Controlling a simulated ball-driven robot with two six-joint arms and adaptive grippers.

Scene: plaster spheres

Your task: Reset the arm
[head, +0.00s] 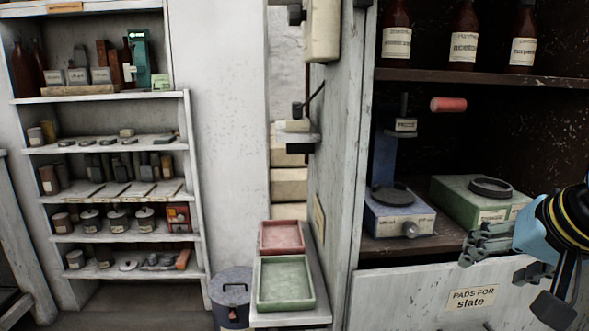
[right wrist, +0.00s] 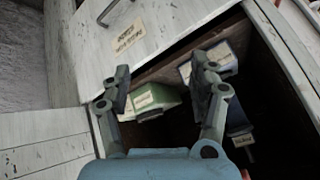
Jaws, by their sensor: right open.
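My right gripper (head: 491,264) comes in from the right edge of the head view. It is in front of the dark cabinet's lower compartment, close to the green box (head: 465,205) with a dark ring on top. In the right wrist view, my right gripper (right wrist: 160,72) has its two fingers spread apart with nothing held between them. Beyond the fingers, that view shows the green box (right wrist: 158,96) and the blue device (right wrist: 212,62). My left gripper is not in view.
The blue device (head: 398,218) stands left of the green box. A white panel labelled "PADS FOR slate" (head: 440,300) lies below. Bottles (head: 463,38) stand on the shelf above. A red tray (head: 282,237) and green tray (head: 285,282) sit on a ledge. Loaded shelves (head: 110,145) stand left.

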